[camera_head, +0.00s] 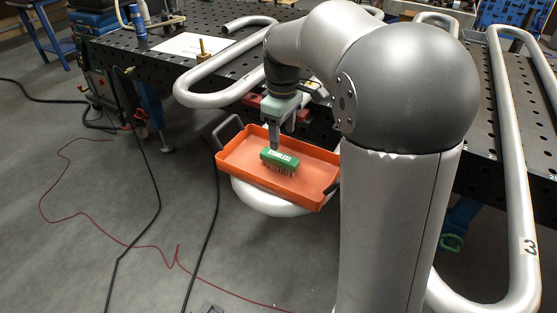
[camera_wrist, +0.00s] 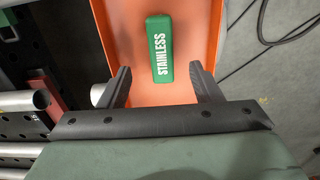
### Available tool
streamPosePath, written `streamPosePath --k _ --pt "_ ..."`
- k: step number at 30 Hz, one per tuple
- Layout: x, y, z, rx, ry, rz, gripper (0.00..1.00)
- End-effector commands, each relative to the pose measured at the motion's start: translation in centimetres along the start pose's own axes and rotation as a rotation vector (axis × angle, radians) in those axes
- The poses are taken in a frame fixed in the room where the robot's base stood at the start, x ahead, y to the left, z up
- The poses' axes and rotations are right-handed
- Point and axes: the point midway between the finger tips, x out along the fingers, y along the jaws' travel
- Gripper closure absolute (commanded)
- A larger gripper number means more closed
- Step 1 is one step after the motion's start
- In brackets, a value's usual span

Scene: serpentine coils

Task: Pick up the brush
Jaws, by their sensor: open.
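The brush (camera_head: 279,161) has a green block with white lettering and bristles pointing down. It lies in an orange tray (camera_head: 238,157). In the wrist view the brush (camera_wrist: 160,50) reads "STAINLESS" and lies lengthwise ahead of the fingers, over the orange tray floor (camera_wrist: 128,42). My gripper (camera_head: 303,146) is above the tray, close to the brush in the head view. Contact with the brush is not visible.
A black perforated table (camera_head: 150,62) stands behind the tray, with bent silver pipes (camera_head: 215,88) on it. A large pipe (camera_head: 515,180) runs down the right side. Cables lie on the grey floor (camera_head: 80,240).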

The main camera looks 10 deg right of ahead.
Motion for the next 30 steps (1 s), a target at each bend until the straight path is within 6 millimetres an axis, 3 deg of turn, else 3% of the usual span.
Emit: streamPosePath --k 3,13,21,30 --pt "2.3 -0.1 0.0 0.0 -0.003 -0.003 0.42" --pt "5.0 -0.1 -0.2 0.0 -0.002 -0.002 0.42" --pt "8.8 -0.2 -0.5 0.001 -0.002 -0.001 0.42" --pt "9.2 -0.1 -0.5 0.001 0.0 0.001 0.42"
